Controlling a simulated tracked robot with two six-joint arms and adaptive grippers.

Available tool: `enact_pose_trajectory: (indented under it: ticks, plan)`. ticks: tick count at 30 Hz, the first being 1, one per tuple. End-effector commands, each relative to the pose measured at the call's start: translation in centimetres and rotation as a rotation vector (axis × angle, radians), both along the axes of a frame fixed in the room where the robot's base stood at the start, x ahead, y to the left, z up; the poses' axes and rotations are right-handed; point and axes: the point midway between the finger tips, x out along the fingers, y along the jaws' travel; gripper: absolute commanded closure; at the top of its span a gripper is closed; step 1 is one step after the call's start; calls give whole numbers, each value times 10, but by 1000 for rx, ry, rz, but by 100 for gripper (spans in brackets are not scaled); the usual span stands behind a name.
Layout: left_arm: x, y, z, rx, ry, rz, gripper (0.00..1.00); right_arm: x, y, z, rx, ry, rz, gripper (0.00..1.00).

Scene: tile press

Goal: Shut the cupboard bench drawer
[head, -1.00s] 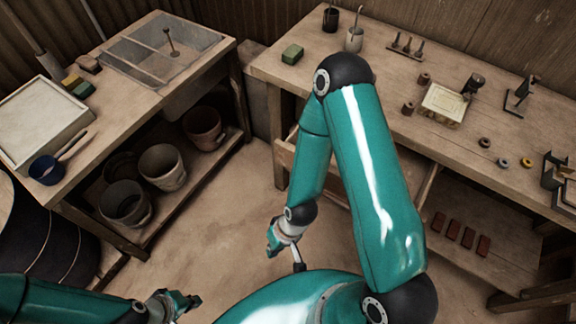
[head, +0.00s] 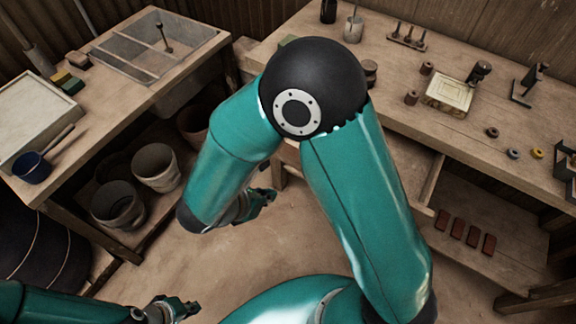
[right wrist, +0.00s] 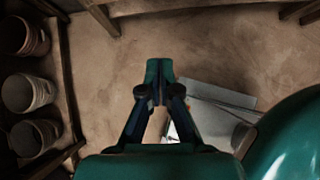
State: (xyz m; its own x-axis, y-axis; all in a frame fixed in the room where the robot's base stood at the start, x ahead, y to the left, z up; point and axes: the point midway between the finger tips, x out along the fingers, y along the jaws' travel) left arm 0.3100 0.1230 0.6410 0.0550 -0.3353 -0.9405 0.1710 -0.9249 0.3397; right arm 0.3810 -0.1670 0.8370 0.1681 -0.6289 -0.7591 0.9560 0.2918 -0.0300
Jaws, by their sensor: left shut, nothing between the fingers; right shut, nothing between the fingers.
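The cupboard bench (head: 480,145) runs along the right. Its drawer (head: 433,186) stands out from under the bench top; I see its right side wall and a bit of its left end, and my right arm hides the middle. My right gripper (head: 264,199) is shut and empty, over the floor to the left of the drawer and apart from it. In the right wrist view the right gripper (right wrist: 160,70) has its fingers together above bare floor. My left gripper (head: 184,308) is shut and empty low at the bottom left, far from the drawer.
Several red bricks (head: 458,229) lie on the cupboard bench's lower shelf. Small tools and jars stand on its top. The floor between is clear.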

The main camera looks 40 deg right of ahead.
Motion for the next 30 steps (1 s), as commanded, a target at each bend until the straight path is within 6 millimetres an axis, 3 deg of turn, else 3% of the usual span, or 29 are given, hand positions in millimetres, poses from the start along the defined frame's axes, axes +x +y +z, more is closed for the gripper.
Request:
enact_pose_trajectory:
  ticks: [3,7,23,30]
  plan:
    - [0,0,-4,0,0,0,100,17,0,22,-87,-58,83,100]
    - [0,0,-4,0,0,0,100,24,-5,26,-117,-73,103,100]
    - [0,0,-2,0,0,0,100,49,-72,-40,-114,-67,96,100]
    - [0,0,9,0,0,0,100,62,-100,-36,-111,-71,96,100]
